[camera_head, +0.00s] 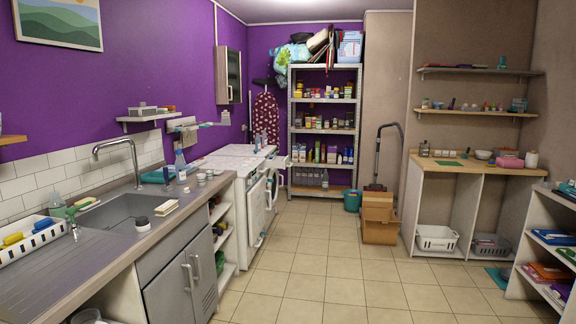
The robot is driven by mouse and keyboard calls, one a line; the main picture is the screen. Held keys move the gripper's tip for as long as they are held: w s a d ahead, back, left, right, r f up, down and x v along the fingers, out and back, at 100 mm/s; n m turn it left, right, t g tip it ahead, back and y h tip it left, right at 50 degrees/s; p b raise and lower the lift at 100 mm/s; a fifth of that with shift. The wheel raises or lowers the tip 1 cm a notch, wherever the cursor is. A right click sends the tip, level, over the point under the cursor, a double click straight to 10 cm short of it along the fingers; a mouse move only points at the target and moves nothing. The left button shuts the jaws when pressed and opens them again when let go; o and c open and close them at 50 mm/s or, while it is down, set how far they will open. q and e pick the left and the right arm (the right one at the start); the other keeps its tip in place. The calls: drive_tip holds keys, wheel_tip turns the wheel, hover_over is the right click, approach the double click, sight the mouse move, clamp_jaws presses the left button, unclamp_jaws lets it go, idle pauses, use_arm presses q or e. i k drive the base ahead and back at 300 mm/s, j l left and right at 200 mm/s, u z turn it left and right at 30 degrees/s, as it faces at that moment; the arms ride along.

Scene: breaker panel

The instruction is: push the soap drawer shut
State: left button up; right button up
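White washing-type machines (250,205) stand in a row past the sink counter on the left, their fronts facing right and seen at a steep angle. A small white part (279,162) sticks out near the top of the farther front; it may be the soap drawer, but it is too small to be sure. Round doors show on the fronts, and I cannot tell clearly whether they stand open. Neither of my grippers is in view.
The tiled floor (320,275) is clear in the middle. A sink counter (112,245) runs along the left. Cardboard boxes (379,225), a teal bucket (351,203) and a vacuum cleaner stand at the back right. Metal shelving (325,98) stands at the back.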

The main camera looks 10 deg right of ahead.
sight(283, 163)
drive_tip(key=i+l+z, duration=0.35)
drive_tip(key=i, duration=0.8)
drive_tip(key=i+l+z, duration=0.1)
drive_tip(key=i+z, duration=0.25)
drive_tip(key=i, duration=3.55)
